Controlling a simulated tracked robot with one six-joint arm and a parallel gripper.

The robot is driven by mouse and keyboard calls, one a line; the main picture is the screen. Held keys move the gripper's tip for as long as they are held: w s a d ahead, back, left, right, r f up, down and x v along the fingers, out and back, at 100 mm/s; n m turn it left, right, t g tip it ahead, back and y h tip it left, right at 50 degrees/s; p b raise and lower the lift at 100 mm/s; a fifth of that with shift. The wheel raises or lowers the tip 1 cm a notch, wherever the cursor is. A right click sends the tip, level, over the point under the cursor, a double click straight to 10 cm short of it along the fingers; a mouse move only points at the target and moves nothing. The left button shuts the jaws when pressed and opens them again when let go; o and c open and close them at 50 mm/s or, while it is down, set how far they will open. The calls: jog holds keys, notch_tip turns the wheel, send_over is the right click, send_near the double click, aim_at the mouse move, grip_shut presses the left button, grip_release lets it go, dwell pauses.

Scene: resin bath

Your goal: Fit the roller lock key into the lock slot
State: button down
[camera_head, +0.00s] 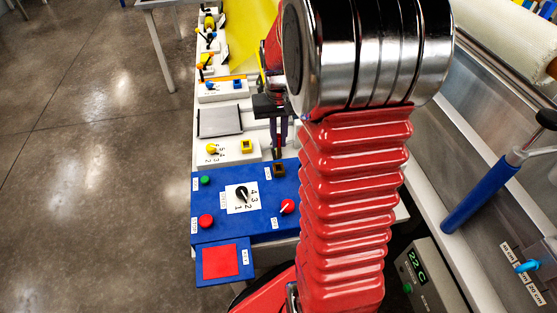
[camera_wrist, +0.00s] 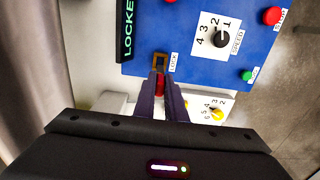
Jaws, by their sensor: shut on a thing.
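My gripper (camera_wrist: 161,98) has dark purple fingers shut on a small red piece, the roller lock key (camera_wrist: 160,84), mostly hidden between them. The lock slot (camera_wrist: 160,62) is a small brown-framed opening beside the LOCK label on the blue panel. In the wrist view the fingertips and key lie just below the slot's frame; I cannot tell whether the key touches or enters it. In the head view my gripper (camera_head: 278,150) points down close to the brown slot (camera_head: 279,170) at the panel's far edge. The key cannot be made out there.
The blue panel (camera_head: 222,228) carries a black speed dial (camera_head: 241,194), red and green buttons and a red knob (camera_head: 287,207). A dark display (camera_wrist: 127,30) shows green letters "LOCKE", cut off. A white block with a yellow knob (camera_wrist: 217,114) stands close by.

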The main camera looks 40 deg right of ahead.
aim_at(279, 157)
jog(key=shift+f, duration=1.9)
jog(key=shift+f, duration=1.85)
jog(key=shift+f, duration=0.1)
jog(key=c, duration=1.8)
grip_release()
notch_tip(279, 157, up, 12)
jog(key=shift+r, duration=0.15)
